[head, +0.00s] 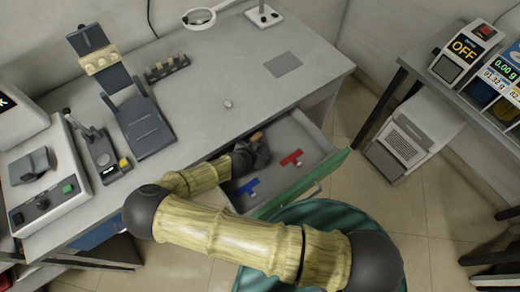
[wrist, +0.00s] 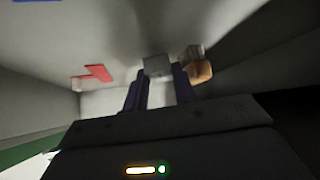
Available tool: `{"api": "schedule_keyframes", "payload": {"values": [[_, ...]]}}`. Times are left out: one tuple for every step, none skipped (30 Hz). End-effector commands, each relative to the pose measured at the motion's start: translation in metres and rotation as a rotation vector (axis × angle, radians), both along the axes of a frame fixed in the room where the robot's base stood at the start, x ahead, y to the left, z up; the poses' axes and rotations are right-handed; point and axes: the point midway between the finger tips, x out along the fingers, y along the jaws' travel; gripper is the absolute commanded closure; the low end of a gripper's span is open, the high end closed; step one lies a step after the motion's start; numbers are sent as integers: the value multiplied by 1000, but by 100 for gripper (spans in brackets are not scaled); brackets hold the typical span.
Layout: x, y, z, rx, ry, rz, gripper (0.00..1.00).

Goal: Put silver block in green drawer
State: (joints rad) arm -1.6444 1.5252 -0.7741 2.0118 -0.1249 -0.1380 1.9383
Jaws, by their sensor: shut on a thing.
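The green drawer (head: 305,185) is pulled out from under the grey bench, and its inside shows as grey. My gripper (head: 250,155) is down inside the drawer, toward its left rear. In the wrist view my gripper (wrist: 159,85) has its two dark fingers closed on the silver block (wrist: 157,66), which shows between their tips. In the head view the gripper hides the block. I cannot tell whether the block touches the drawer floor. The green drawer front also shows at the lower left of the wrist view (wrist: 22,150).
The drawer also holds a red piece (head: 291,157), a blue piece (head: 247,187) and an orange-brown block (wrist: 200,72) close right of the fingers. The drawer walls stand close around my gripper. A green round bin (head: 325,215) stands below the drawer front.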

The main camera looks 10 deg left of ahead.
Motion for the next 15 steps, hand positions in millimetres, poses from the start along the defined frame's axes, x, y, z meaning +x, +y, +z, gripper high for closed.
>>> {"api": "schedule_keyframes", "payload": {"values": [[3,-2,-2,-4,0,1,100],[2,-1,-5,-4,0,3,100],[2,-1,-8,-3,1,3,100],[2,-1,-10,-3,1,3,100],[2,-1,-11,-2,1,2,100],[2,-1,-12,-1,0,1,100],[2,-1,-12,-1,0,1,100],[2,-1,-12,-1,0,1,100],[2,-1,-12,-1,0,1,100],[2,-1,-12,-1,0,1,100],[2,-1,-12,-1,0,1,100],[2,-1,-12,-1,0,1,100],[2,-1,-13,0,0,0,100],[2,-1,-14,-1,0,1,100],[2,-1,-14,-1,0,1,69]]}}
